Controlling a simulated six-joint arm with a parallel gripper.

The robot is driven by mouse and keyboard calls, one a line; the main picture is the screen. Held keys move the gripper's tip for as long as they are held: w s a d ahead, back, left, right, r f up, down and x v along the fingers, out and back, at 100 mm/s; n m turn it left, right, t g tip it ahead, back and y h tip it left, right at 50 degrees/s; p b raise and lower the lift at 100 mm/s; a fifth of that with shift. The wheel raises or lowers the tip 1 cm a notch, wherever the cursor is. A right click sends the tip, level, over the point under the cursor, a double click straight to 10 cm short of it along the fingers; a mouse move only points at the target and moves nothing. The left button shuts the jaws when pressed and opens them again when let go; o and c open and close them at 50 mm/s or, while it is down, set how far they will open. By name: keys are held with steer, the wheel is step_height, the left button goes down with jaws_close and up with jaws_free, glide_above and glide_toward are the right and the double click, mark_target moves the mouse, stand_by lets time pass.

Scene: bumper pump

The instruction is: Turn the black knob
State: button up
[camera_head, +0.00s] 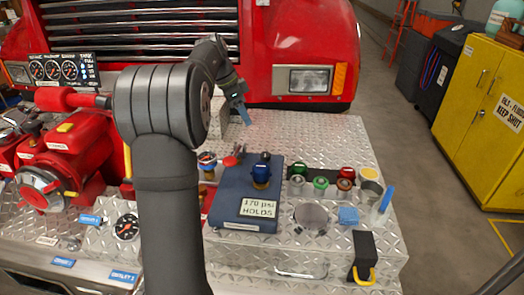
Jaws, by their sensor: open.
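A small dark-topped knob (262,168), black or dark blue with a brass-coloured base, stands upright on a blue block (234,205) labelled "170 psi HOLDS". The block sits on the diamond-plate bumper deck (320,130).
Green, red and other coloured caps (321,183) stand right of the block. A black holder with a yellow hook (364,258) is at the front right. A red pump (70,150) with gauges is at the left. The deck behind the caps is mostly clear.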

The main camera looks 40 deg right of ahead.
mark_target(265, 154)
steer(key=x, duration=1.7)
steer(key=shift+d+f, duration=0.15)
steer(key=c, duration=1)
steer(key=shift+o, duration=0.2)
